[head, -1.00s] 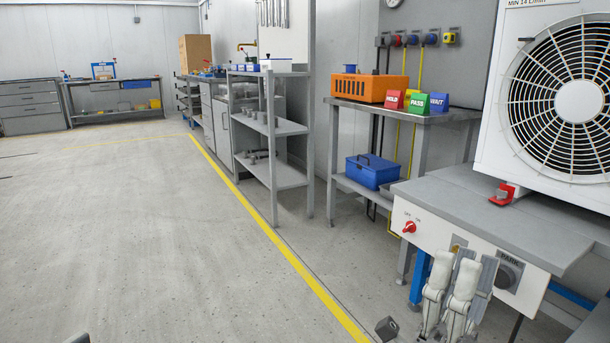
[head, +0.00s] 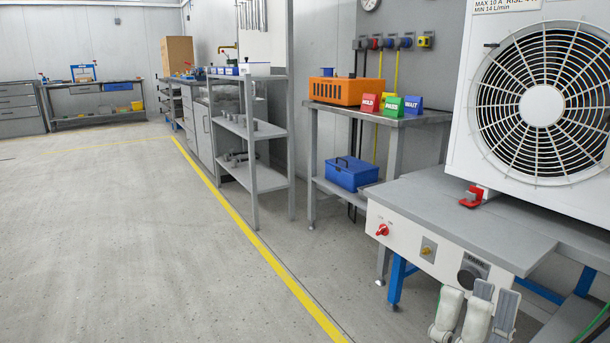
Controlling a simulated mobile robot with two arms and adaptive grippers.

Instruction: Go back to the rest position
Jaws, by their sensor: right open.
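My right gripper (head: 476,312) is at the lower right edge of the head view, below and in front of the test bench's white control panel. Its fingers stand apart with nothing visible between them, and its lower part is cut off by the frame. My left gripper is not in the head view. The bench (head: 455,226) carries a large white fan unit (head: 470,120). Its front panel has a red switch (head: 382,230), a small yellow-backed knob (head: 428,248) and a dark round knob (head: 472,278).
A red clamp (head: 472,197) sits by the fan unit's foot. A side table (head: 420,121) holds an orange crate (head: 345,91) and red, green and blue signs; a blue toolbox (head: 351,173) is below. Grey shelves (head: 262,130) stand behind. Open floor (head: 120,240) lies left of the yellow line.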

